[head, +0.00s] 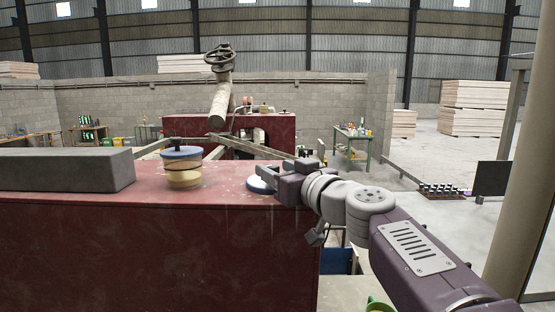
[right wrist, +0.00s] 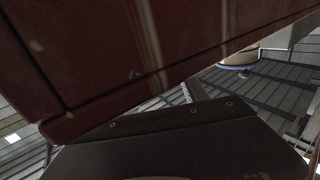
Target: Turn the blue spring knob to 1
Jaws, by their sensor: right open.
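A round knob (head: 181,166) with a blue top and a tan, banded body stands upright on the red bench top. A second, low blue-and-white disc (head: 258,186) lies near the right end of the top, partly hidden by my right gripper. I cannot tell which is the spring knob, and no number is readable. My right gripper (head: 270,175) is open over the disc, well right of the tall knob; contact is unclear. In the right wrist view, a tan, blue-edged knob (right wrist: 240,63) shows small and tilted at the upper right. My left gripper is out of view.
The red bench (head: 150,245) fills the lower left. A long grey block (head: 65,170) lies on it, left of the tall knob. The top between knob and disc is clear. A handwheel on a pipe (head: 219,85) rises behind. A green table (head: 352,140) stands farther back.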

